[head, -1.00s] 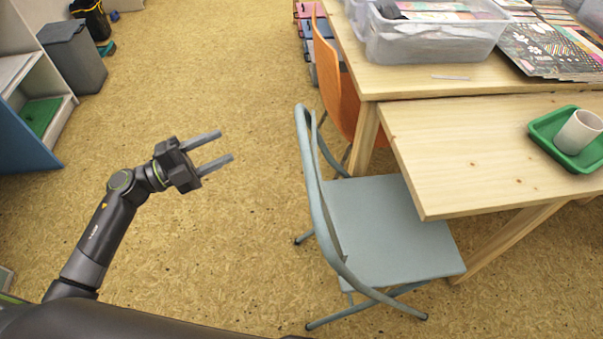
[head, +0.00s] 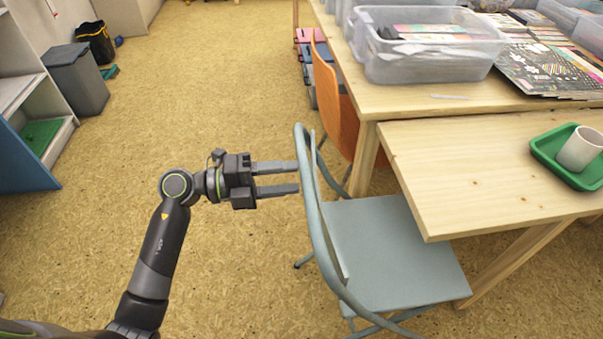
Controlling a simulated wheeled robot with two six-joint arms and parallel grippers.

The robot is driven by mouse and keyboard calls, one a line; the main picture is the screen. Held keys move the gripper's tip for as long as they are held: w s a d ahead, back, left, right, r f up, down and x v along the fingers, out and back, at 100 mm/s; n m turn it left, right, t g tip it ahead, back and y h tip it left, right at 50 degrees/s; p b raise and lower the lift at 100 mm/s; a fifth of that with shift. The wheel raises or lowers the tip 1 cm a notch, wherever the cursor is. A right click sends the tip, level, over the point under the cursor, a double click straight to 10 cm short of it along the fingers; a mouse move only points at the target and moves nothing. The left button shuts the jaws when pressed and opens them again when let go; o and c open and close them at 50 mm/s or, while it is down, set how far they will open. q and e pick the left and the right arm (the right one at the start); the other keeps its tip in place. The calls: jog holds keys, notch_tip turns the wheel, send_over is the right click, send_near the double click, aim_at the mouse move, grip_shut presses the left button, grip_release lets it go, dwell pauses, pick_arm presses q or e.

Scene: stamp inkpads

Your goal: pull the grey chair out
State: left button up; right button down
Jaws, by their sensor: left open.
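The grey chair (head: 392,252) stands partly under the near end of the wooden table, its seat facing the table. Its curved tubular backrest (head: 318,225) is on the left side, toward my left arm. My left gripper (head: 298,177) is open, with its two fingers pointing right at the backrest. The fingertips are right beside the backrest's upper left edge in the picture; I cannot tell whether they touch it. Nothing shows between the fingers. My right gripper is not in view.
An orange chair (head: 346,120) stands just behind the grey one. The near table (head: 470,180) holds a green tray (head: 547,150) with a white cup (head: 580,150). A clear bin (head: 420,65) is on the far table. The floor (head: 200,90) at left is open; a grey bin (head: 78,80) stands far left.

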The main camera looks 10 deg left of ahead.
aim_at(308, 177)
pick_arm(q)
jog(key=shift+x, duration=2.35)
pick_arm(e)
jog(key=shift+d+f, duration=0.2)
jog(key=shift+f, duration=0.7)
pick_arm(q)
grip_shut()
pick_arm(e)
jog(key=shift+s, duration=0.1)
